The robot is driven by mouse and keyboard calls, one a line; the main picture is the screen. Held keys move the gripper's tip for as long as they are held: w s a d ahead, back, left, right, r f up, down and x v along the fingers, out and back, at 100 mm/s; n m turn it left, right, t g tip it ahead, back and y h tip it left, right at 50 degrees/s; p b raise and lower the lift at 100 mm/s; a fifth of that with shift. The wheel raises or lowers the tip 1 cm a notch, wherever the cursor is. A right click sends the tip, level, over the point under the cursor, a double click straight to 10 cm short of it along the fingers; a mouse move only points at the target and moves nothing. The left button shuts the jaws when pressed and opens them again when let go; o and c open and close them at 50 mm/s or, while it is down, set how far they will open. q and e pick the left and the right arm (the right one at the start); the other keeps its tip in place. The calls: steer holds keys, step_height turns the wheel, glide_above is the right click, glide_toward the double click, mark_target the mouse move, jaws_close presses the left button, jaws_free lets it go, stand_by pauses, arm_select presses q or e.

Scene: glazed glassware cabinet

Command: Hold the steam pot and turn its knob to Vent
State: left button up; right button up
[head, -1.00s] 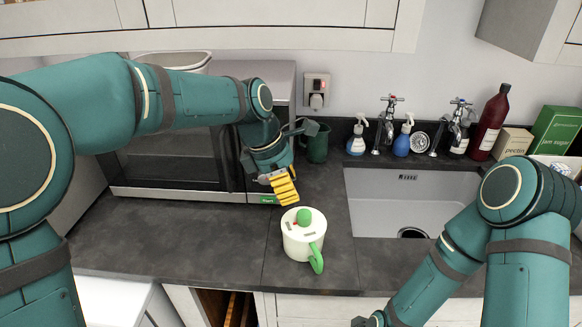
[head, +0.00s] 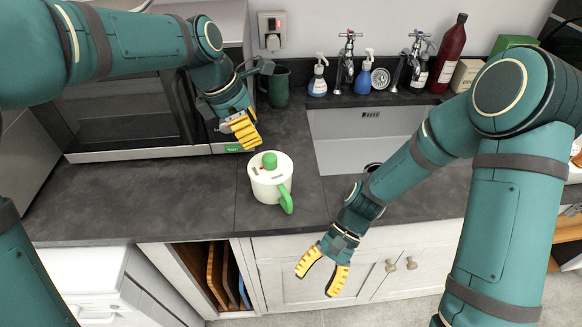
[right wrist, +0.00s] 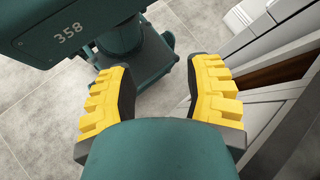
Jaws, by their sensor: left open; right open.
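The steam pot (head: 266,187) is white and stands upright on the dark counter, left of the sink. Its green knob (head: 269,160) is on the lid, with a small red mark beside it. Its green handle (head: 286,200) points toward the front edge. My left gripper (head: 246,143) is open just behind and left of the pot, apart from it as far as I can tell. My right gripper (head: 322,284) is open and empty, low in front of the cabinet doors.
A microwave (head: 135,118) stands behind left. A dark green mug (head: 275,88), soap bottles (head: 318,80) and taps (head: 345,62) line the back. The sink (head: 350,135) lies right of the pot. The counter (head: 150,205) front left is clear. Boards (head: 222,275) stand in an open cubby below.

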mark_target(290, 204)
steer(key=w+a+r+n+t+h, duration=0.1)
steer(key=w+r+n+t+h, duration=0.1)
steer(key=w+r+n, duration=0.2)
steer(key=w+a+r+n+t+h, duration=0.1)
steer(key=w+r+n, duration=0.3)
steer(key=r, duration=0.4)
steer(key=w+a+r+n+t+h, duration=0.2)
steer(key=w+r+n+t+h, duration=0.2)
steer(key=r, duration=0.3)
steer(key=shift+w+a, duration=0.1)
steer(key=shift+w, duration=0.75)
step_height(290, 204, down, 14)
steer(key=shift+a+r, duration=0.1)
steer(key=shift+r, duration=0.15)
